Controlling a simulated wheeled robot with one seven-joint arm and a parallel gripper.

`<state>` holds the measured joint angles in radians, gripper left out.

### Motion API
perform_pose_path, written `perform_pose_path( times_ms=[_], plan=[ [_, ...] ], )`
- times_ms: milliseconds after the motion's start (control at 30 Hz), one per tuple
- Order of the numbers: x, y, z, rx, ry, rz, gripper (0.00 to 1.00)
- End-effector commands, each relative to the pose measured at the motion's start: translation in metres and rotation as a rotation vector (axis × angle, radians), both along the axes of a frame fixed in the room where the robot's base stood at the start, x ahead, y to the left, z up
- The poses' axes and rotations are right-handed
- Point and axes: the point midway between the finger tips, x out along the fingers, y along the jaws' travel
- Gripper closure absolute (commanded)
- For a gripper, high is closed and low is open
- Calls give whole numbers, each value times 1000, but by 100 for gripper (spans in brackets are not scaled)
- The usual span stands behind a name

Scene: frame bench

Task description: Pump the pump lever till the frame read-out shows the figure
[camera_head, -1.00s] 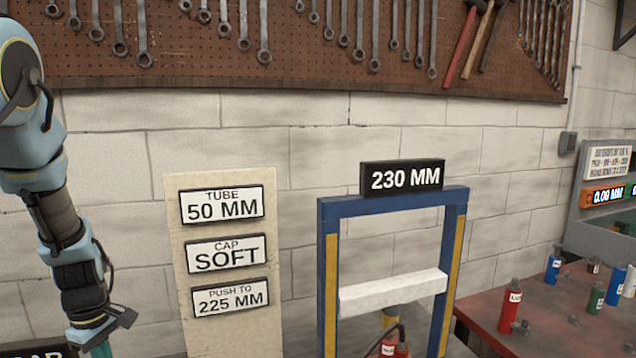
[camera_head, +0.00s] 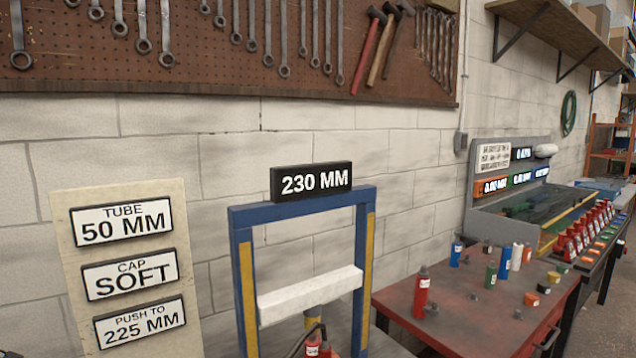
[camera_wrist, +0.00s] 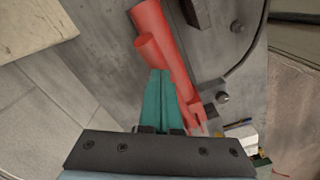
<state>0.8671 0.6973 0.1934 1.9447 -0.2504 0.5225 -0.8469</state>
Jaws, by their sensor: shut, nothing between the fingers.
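The frame read-out (camera_head: 311,181) shows 230 MM in the head view, on top of the blue frame (camera_head: 245,290). The plate with the figure (camera_head: 140,322) reads PUSH TO 225 MM. My gripper (camera_wrist: 160,75) shows in the wrist view with its teal fingers shut and empty. A red pump part (camera_wrist: 165,45), with a round stub and a forked end, lies right by the fingertips. Whether the fingers touch it I cannot tell, nor which piece of it is the lever. In the head view only a bit of a red body (camera_head: 318,348) shows at the frame's foot.
A white crossbar (camera_head: 310,294) spans the frame. Plates above the figure read TUBE 50 MM (camera_head: 122,222) and CAP SOFT (camera_head: 130,275). A red table (camera_head: 465,310) with several small bottles stands to the right. A dark hose (camera_wrist: 250,60) curves beside the red part.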

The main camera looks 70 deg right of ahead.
Motion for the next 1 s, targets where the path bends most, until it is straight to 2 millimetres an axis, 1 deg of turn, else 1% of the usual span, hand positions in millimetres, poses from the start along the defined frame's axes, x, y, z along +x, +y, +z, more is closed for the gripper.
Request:
perform_pose_path(
  times_ms=[133, 400, 600, 1000],
  plan=[
    [0, -1, 8, -2, -2, 0, 100],
    [0, -1, 34, -1, -3, -1, 100],
    [0, 0, 48, -1, -1, 0, 100],
    [0, 0, 50, 0, 0, 0, 100]
  ],
)
